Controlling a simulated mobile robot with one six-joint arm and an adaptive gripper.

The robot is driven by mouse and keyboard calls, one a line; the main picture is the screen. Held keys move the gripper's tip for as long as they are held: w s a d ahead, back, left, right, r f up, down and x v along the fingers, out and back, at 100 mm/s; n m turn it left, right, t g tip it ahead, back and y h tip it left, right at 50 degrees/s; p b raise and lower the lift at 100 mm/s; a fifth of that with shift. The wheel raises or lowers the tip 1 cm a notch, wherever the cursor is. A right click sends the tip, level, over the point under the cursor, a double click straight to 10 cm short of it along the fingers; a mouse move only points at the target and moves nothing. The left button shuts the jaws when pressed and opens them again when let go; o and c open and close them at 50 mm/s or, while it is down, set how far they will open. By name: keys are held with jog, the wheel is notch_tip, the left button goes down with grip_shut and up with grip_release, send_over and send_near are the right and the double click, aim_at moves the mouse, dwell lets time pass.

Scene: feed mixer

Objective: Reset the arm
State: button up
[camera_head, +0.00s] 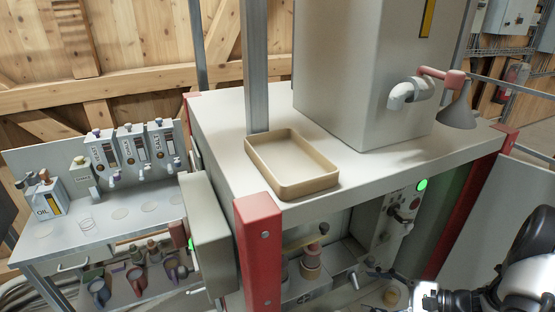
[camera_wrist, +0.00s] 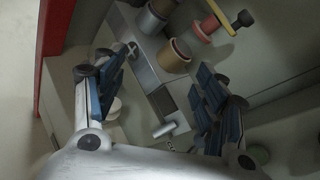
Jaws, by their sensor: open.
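My gripper (camera_wrist: 163,78) is open in the wrist view. Its two fingers with blue pads stand wide apart, and no object is held between them. A grey metal recess and a small spout (camera_wrist: 164,129) show behind the gap. In the head view my arm (camera_head: 485,295) comes in at the lower right, in front of the mixer's lower bay. The fingers cannot be made out clearly there.
A brown cylinder (camera_wrist: 175,55) is beyond the fingers. The mixer cabinet (camera_head: 225,120) carries a tan tray (camera_head: 262,172) and red posts (camera_head: 258,250). A lit green button (camera_head: 422,184) is above my arm. A side bench (camera_head: 110,225) with dispensers is at left.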

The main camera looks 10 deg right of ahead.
jog(key=s+a+r+n+g+h, duration=0.2)
jog(key=s+a+r+n+g, duration=0.2)
jog(key=a+r+n, duration=0.3)
jog(key=s+a+r+n+g+h, duration=0.2)
jog(key=s+a+r+n+g, duration=0.15)
jog(key=a+r, duration=0.4)
jog(key=s+a+r+n+t+h, duration=0.3)
jog(key=s+r+n+t+h, duration=0.1)
jog(key=s+r+n+h, duration=0.3)
jog(key=shift+s+r+n+h, duration=0.3)
jog(key=shift+s+n, duration=0.85)
jog(key=shift+s, duration=0.25)
jog(key=shift+a, duration=0.1)
jog(key=shift+c, duration=0.2)
